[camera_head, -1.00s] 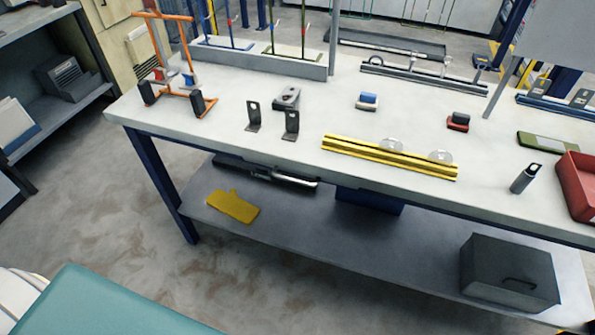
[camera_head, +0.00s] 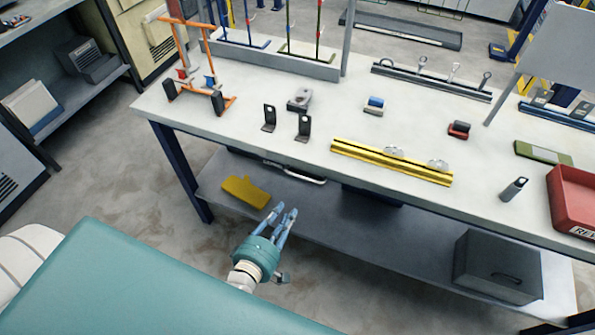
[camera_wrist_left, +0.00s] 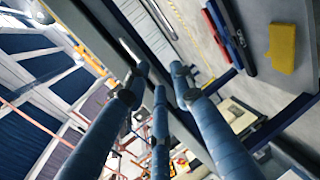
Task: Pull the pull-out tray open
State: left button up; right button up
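The pull-out tray shows as a dark unit under the bench top, with a silver bar handle (camera_head: 298,173) along its front. It looks closed, tucked under the table edge. My left gripper (camera_head: 287,213) has blue fingers and is in front of the bench, below and slightly left of the handle in the picture, apart from it. In the left wrist view its fingers (camera_wrist_left: 158,78) are spread, with nothing held between them. A thin pale bar beyond the fingertips may be the handle; I cannot tell for sure. My right gripper is not in view.
The workbench top (camera_head: 240,130) overhangs a grey lower shelf (camera_head: 400,230). A yellow flat piece (camera_head: 245,191) lies on that shelf, close to my left gripper. A dark grey box (camera_head: 497,267) stands at the shelf's right. The floor left of the bench is clear.

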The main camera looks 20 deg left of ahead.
aim_at(300, 176)
pick_arm(q)
jog(key=shift+n+t, duration=0.4)
jog(key=shift+n, duration=0.2)
jog(key=w, duration=0.3)
jog(key=w+r+p, duration=0.1)
jog(key=w, duration=0.7)
jog(key=shift+w+a+r, duration=0.15)
jog(key=shift+a+r, duration=0.15)
grip_shut()
